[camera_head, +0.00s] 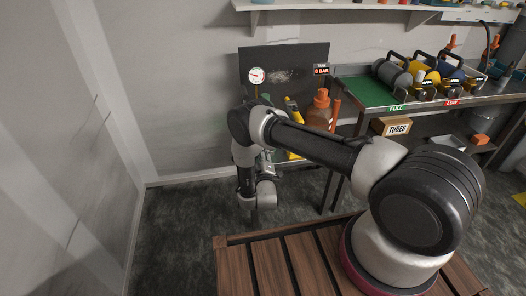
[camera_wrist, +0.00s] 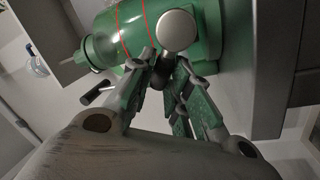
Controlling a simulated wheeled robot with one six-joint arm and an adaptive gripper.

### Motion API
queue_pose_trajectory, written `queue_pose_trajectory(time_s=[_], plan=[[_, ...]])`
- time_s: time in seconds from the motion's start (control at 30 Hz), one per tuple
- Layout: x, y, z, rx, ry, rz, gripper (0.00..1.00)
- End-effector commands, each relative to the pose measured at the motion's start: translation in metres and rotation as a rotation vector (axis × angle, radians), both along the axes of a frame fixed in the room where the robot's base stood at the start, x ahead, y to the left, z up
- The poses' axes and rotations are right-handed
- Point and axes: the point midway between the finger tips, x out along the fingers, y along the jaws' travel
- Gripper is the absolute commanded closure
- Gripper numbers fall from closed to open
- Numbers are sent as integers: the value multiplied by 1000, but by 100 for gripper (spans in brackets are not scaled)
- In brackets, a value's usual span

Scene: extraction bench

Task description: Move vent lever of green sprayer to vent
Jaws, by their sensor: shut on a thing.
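The green sprayer (camera_wrist: 130,32), a glossy green tank with red lines around it, fills the top middle of the wrist view. A round grey knob (camera_wrist: 177,30) stands in front of it, with a dark stem part below the knob. My gripper (camera_wrist: 163,72) has worn green finger pads and is closed around that dark part, just under the knob. I take this to be the vent lever; its exact angle is hidden by the fingers. A short black rod (camera_wrist: 98,92) sticks out to the left of the fingers. In the head view my arm hides the gripper and most of the sprayer.
A dark panel holds a round gauge (camera_head: 256,75) and a "0 BAR" sign (camera_head: 321,71). An orange bottle (camera_head: 319,112) and a yellow tool (camera_head: 293,114) stand close right of my arm.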

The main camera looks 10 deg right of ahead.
Motion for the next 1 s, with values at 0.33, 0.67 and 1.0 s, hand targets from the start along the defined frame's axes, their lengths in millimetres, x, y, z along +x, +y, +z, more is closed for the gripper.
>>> queue_pose_trajectory(time_s=[0.33,0.67,1.0], plan=[[-1,2,-5,-89,4,2,100],[-1,3,-6,-95,4,2,100],[-1,2,-5,-94,3,1,59]])
